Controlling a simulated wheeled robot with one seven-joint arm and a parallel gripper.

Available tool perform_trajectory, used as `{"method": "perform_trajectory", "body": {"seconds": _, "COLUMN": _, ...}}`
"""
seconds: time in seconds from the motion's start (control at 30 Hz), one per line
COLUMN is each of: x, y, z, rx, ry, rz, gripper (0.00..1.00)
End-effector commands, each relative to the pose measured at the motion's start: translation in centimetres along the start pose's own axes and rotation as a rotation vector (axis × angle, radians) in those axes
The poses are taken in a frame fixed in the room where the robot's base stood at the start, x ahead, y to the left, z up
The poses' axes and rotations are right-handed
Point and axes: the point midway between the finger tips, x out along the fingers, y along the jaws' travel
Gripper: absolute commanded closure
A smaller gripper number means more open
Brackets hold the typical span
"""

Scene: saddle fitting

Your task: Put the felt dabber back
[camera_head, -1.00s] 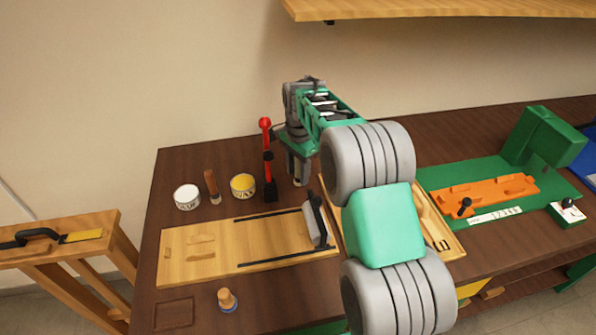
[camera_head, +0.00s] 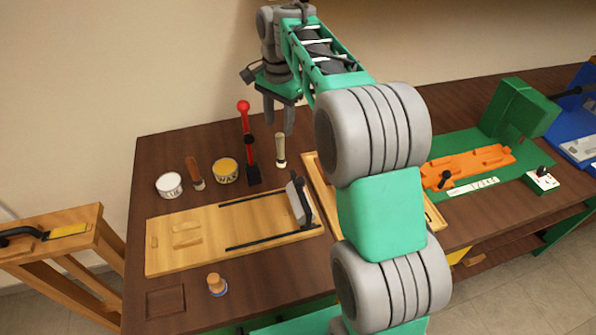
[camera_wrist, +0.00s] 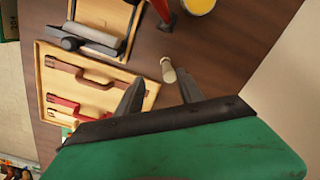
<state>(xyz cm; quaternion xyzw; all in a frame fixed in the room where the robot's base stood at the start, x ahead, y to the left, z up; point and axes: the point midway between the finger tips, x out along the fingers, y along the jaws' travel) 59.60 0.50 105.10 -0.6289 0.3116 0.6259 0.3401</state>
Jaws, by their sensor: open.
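A pale, cream-handled tool (camera_head: 281,150), which looks like the felt dabber, stands upright on the dark table near the back wall. It also shows in the wrist view (camera_wrist: 168,69), beyond my fingertips and apart from them. My gripper (camera_head: 278,122) is open and empty, raised above the tool. In the wrist view its two fingers (camera_wrist: 160,80) are spread with nothing between them. Whether the tool's foot rests in a holder or on bare wood is too small to tell.
A red-handled tool (camera_head: 248,148), a wax tin (camera_head: 226,172), a brush (camera_head: 195,172) and a glue tin (camera_head: 170,186) stand left. A wooden board (camera_head: 165,250) lies in front, with a small knobbed piece (camera_head: 216,284) nearby. A tool tray (camera_wrist: 45,85) lies beside the board.

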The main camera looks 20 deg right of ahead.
Motion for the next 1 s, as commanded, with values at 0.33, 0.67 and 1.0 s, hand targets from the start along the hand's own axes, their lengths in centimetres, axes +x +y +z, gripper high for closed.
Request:
{"method": "perform_trajectory", "body": {"seconds": 0.33, "x": 0.5, "y": 14.1, "z": 10.6, "rx": -0.681, "ry": 0.171, "rz": -0.114, "gripper": 0.56}}
{"method": "perform_trajectory", "body": {"seconds": 0.67, "x": 5.1, "y": 20.6, "z": 13.9, "rx": -0.979, "ry": 0.272, "rz": -0.100, "gripper": 0.56}}
{"method": "perform_trajectory", "body": {"seconds": 1.0, "x": 5.1, "y": 20.5, "z": 13.9, "rx": -0.976, "ry": 0.269, "rz": -0.099, "gripper": 0.64}}
